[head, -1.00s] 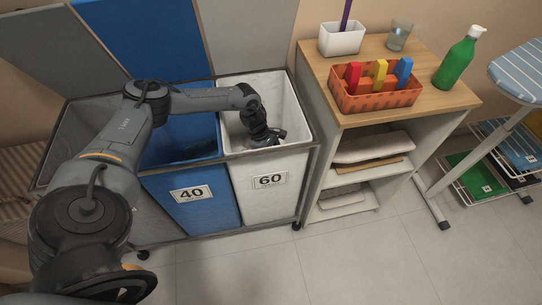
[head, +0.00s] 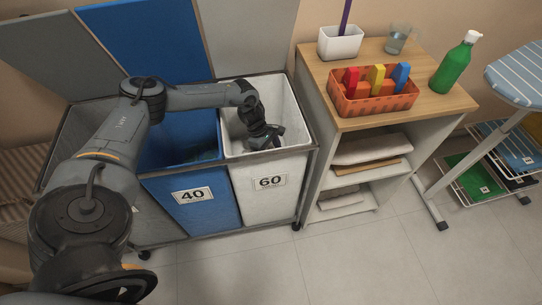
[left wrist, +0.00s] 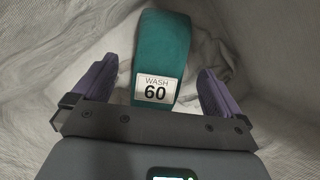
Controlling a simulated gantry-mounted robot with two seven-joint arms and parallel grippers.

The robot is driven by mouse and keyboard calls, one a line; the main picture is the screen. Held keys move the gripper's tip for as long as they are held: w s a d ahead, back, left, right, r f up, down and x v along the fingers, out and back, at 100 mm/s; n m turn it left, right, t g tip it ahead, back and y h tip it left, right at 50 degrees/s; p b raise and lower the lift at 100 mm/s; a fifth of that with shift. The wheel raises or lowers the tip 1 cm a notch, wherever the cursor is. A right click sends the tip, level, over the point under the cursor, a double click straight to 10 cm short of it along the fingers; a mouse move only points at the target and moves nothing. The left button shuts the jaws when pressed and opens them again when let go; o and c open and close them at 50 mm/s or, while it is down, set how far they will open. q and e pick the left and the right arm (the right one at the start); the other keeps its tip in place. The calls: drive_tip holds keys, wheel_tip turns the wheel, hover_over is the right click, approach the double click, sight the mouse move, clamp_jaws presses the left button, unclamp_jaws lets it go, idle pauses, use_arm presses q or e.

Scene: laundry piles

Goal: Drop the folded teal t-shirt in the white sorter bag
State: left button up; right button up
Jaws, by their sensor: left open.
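The white sorter bag (head: 270,178) with a "60" label stands at the right end of the sorter, its lid up. My left gripper (head: 268,136) is inside the mouth of this bag. In the left wrist view my left gripper (left wrist: 155,95) is open, its two purple-grey fingers spread wide. The folded teal t-shirt (left wrist: 163,55) with a "WASH 60" tag lies beyond and between the fingers, inside the white bag's pale walls. I see no finger touching it. The shirt is hidden in the head view. My right gripper is not in view.
The blue bag (head: 195,200) labelled "40" is left of the white one, with something dark teal inside. A grey bag is further left. A wooden-topped shelf (head: 440,95) stands close on the right, with an orange basket (head: 372,100), green bottle and glass.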

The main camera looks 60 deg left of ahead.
use_arm(q)
drive_tip(key=shift+p+v, duration=1.1)
drive_tip(key=shift+v, duration=1.7)
